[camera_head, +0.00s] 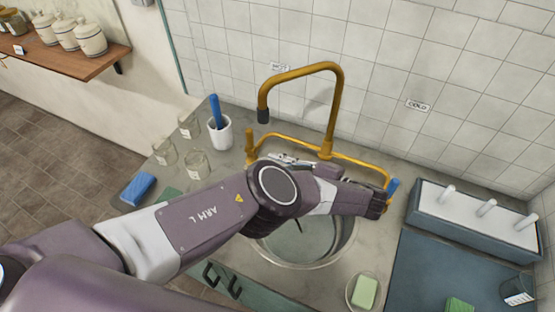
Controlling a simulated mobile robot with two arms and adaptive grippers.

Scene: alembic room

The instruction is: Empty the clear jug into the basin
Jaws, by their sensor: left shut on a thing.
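My left arm reaches across from the left, over the round metal basin (341,246). My left gripper (379,207) is at the basin's right side, beside a blue handle (393,186) at the right end of the brass tap. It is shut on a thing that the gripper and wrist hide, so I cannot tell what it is. I cannot make out the clear jug for certain. A clear vessel with a label (517,291) stands at the bottom right, partly cut off. My right gripper is out of view.
The brass tap (335,105) arches behind the basin. Several glass jars (196,165) and a white cup (220,135) stand at the left. A blue sponge (138,189) lies there. A soap dish (363,291) and a pegged rack (475,215) are at the right.

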